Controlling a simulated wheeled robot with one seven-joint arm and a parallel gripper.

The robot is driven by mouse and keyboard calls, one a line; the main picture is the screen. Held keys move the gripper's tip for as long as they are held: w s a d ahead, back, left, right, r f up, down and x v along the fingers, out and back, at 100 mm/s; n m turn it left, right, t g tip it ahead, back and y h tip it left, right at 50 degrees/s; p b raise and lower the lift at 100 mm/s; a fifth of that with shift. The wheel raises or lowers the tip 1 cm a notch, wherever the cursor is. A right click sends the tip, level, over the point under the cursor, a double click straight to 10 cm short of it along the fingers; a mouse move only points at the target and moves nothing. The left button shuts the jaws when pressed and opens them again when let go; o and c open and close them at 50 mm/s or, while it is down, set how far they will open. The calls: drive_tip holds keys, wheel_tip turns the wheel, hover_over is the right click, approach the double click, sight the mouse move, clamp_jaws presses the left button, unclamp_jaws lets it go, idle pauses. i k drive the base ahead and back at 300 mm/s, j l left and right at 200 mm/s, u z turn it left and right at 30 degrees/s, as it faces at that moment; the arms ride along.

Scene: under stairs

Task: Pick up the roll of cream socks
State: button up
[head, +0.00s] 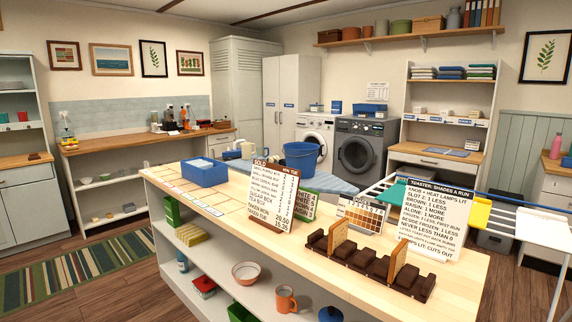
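I cannot make out a roll of cream socks for certain. Small pale items (446,112) sit on the middle shelf of the white hutch (407,92) at the back right, above blue and white labels. They are too small to tell whether any is a sock roll. Folded towels (451,73) in white, blue and green lie in stacks on the hutch's upper shelf. My gripper is not in view.
A long wood-topped counter (330,258) crosses the foreground, bearing a blue tray (205,173), signs (276,200) and a dark wooden rack (360,266). A blue bucket (301,158) and drying rack (520,222) stand behind. Floor (120,285) shows at left.

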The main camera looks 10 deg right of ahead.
sight(274, 160)
drive_tip(key=u, duration=0.85)
drive_tip(key=i+l+u, duration=0.1)
drive_tip(key=i+u, duration=0.3)
drive_tip(key=i, duration=1.05)
drive_tip(key=i+u, duration=0.1)
drive_tip(key=i, duration=1.75)
drive_tip(key=i+z, duration=0.15)
drive_tip(key=i, duration=0.8)
drive_tip(key=i+j+z, duration=0.15)
drive_tip(key=i, duration=0.75)
drive_tip(key=i+u, duration=0.1)
drive_tip(key=i, duration=0.85)
drive_tip(key=i+u, duration=0.1)
drive_tip(key=i, duration=0.85)
drive_tip(key=i+z, duration=0.3)
drive_tip(key=i, duration=0.35)
drive_tip(key=i+z, duration=0.3)
drive_tip(key=i, duration=0.3)
drive_tip(key=i+j+z, duration=0.3)
drive_tip(key=i, duration=0.3)
drive_tip(key=i+l+z, duration=0.25)
drive_tip(key=i+z, duration=0.2)
drive_tip(key=i+l+z, duration=0.15)
drive_tip(key=i+z, duration=0.25)
drive_tip(key=i+j+z, duration=0.1)
drive_tip(key=i+z, duration=0.35)
drive_tip(key=i+j+z, duration=0.25)
drive_tip(key=i+z, duration=0.15)
drive_tip(key=i, duration=0.15)
